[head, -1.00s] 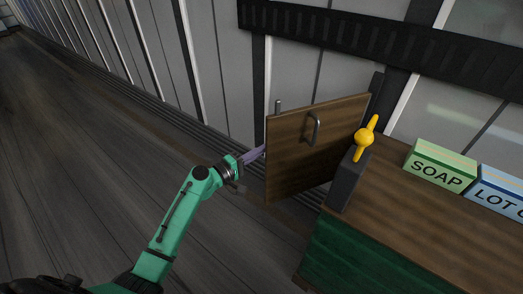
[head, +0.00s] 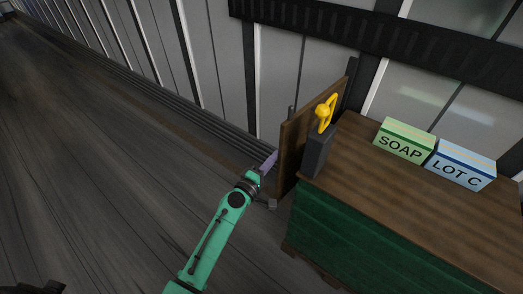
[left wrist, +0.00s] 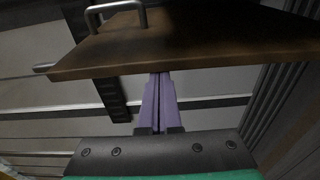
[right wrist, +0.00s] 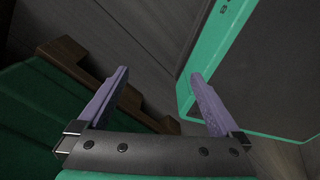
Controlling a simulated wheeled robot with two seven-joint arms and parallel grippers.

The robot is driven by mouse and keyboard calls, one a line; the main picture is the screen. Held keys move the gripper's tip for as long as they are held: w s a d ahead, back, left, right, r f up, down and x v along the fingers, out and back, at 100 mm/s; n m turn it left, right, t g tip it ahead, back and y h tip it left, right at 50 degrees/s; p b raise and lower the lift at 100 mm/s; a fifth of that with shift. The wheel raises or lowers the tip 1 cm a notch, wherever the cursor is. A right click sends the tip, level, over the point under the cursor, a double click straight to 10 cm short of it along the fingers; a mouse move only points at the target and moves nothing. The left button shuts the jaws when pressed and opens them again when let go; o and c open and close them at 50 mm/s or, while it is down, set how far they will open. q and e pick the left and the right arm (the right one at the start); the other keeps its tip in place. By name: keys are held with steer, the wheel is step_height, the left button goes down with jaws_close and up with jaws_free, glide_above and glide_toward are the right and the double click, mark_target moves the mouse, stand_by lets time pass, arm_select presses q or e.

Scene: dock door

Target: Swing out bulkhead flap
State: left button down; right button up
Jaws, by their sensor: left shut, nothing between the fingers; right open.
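The bulkhead flap is a brown wooden panel (head: 291,146), standing upright and seen at a steep angle beside the counter in the head view. In the left wrist view the flap (left wrist: 200,40) spans the top, with a grey bar handle (left wrist: 116,12) on it. A yellow lever (head: 324,113) sits on a dark post (head: 315,152) at the flap's right. My left gripper (head: 272,158) is at the flap's left edge. Its fingers (left wrist: 158,78) are shut and empty, tips at the flap's edge; contact is unclear. My right gripper (right wrist: 160,74) is open and empty.
A counter with a brown top (head: 365,165) and green side (head: 340,228) stands right of the flap. A green SOAP box (head: 404,141) and a blue LOT C box (head: 460,166) stand on it. The floor (head: 110,180) at left is clear.

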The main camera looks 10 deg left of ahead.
arm_select(q)
steer(key=shift+s+d+f, duration=0.1)
steer(key=shift+s+d, duration=0.5)
steer(key=shift+d, duration=0.3)
steer(key=shift+s+d, duration=0.2)
steer(key=shift+d, duration=0.25)
arm_select(e)
steer(key=shift+w+a+r, duration=0.1)
steer(key=shift+a+r, duration=0.15)
steer(key=shift+a, duration=0.2)
steer(key=shift+d, duration=0.1)
